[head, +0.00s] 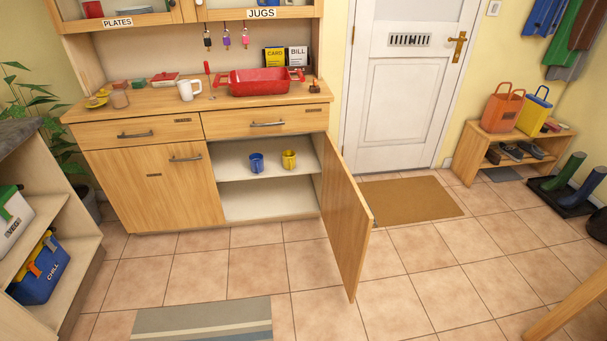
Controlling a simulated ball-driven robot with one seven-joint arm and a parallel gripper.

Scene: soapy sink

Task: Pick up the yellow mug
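The yellow mug (289,160) stands upright on the upper shelf (235,165) inside the open lower cupboard of the wooden dresser. A blue mug (257,164) stands just left of it on the same shelf, with a small gap between them. The cupboard door (346,222) is swung wide open to the right of the mugs and juts out into the room. My gripper is not in view.
The dresser top (225,101) holds a red dish (264,84), a white mug (188,89) and small items. A striped rug (203,321) lies in front. Left is a shelf unit with a blue cool bag (41,270). The tiled floor before the cupboard is clear.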

